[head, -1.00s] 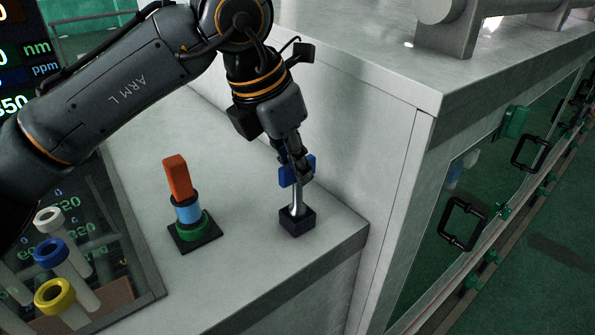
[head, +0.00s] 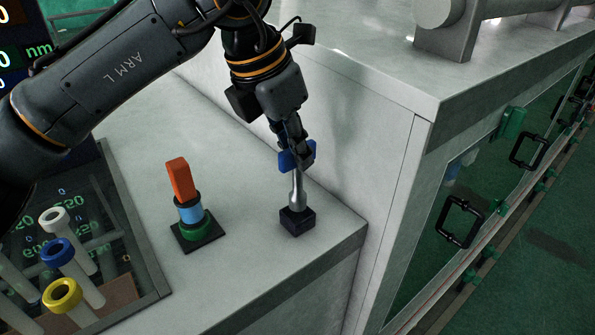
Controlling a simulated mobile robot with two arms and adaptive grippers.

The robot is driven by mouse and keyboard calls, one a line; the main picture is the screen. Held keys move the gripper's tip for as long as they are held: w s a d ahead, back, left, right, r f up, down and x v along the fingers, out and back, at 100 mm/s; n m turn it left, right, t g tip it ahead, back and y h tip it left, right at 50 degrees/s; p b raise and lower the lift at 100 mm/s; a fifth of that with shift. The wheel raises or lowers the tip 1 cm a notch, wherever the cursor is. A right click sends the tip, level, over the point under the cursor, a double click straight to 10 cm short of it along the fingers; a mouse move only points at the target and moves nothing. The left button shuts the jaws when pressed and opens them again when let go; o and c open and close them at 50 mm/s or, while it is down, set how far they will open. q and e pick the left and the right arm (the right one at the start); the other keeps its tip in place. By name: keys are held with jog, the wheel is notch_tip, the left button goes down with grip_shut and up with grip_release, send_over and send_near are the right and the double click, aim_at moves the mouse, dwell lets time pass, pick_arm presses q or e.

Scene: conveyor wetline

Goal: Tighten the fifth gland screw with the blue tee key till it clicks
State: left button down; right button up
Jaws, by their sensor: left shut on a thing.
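My left gripper (head: 300,150) is shut on the blue handle of the tee key (head: 297,192). The key hangs upright, its silver shaft pointing down. The shaft widens toward its lower end, which is at the top of a small dark block (head: 297,222) on the pale counter. I cannot tell whether the tip is still inside the block or just above it. The gripper fingers hide part of the blue handle. No gland screw can be made out in this view. My right gripper is not in view.
An orange, blue and green stacked piece (head: 183,195) stands on a dark square base left of the block. Tubes with white, blue and yellow rings (head: 62,295) stand at lower left. A tall pale cabinet (head: 390,150) rises close on the right. The counter (head: 245,270) in front is clear.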

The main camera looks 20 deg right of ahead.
pick_arm(q)
jog(key=shift+r+p, duration=0.55)
jog(key=shift+r, duration=0.5)
